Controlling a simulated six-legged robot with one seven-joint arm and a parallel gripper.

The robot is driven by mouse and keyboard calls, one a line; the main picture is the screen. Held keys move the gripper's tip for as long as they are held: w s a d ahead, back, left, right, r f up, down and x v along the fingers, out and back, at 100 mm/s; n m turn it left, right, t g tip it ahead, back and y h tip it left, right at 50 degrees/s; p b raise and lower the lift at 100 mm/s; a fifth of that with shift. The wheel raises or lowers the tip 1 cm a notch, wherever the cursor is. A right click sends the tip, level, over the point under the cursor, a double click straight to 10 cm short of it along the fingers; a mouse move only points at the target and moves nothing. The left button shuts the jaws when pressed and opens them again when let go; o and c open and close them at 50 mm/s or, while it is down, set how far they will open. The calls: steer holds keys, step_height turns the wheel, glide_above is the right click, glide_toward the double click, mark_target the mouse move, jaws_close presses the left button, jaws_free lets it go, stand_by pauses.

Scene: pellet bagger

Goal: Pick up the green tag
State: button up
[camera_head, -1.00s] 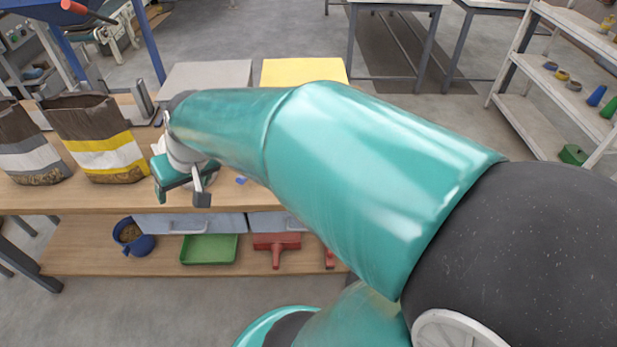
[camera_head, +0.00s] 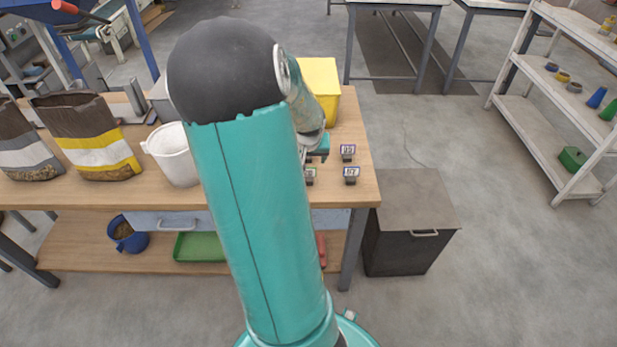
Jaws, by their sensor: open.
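A small tag with a green edge (camera_head: 311,175) stands near the front right of the wooden bench, partly hidden behind my arm. My gripper (camera_head: 314,158) is open just behind and above it, at the right side of my arm. My arm covers much of the gripper, so I cannot tell whether a finger touches the tag. Two similar small tags with purple edges stand to the right, one farther back (camera_head: 347,152) and one nearer the front edge (camera_head: 351,174).
A white bucket (camera_head: 172,154) and open bags, one yellow-striped (camera_head: 100,152), stand on the bench (camera_head: 150,193) to the left. A yellow box (camera_head: 322,80) stands behind my gripper. A dark cabinet (camera_head: 408,225) stands right of the bench.

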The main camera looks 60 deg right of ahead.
mark_target(308, 168)
steer(key=x, duration=0.2)
steer(key=shift+f, duration=0.35)
steer(key=x, duration=0.5)
steer(key=shift+s+a, duration=0.1)
steer(key=shift+s, duration=0.1)
steer(key=c, duration=1.2)
steer(key=shift+r, duration=0.1)
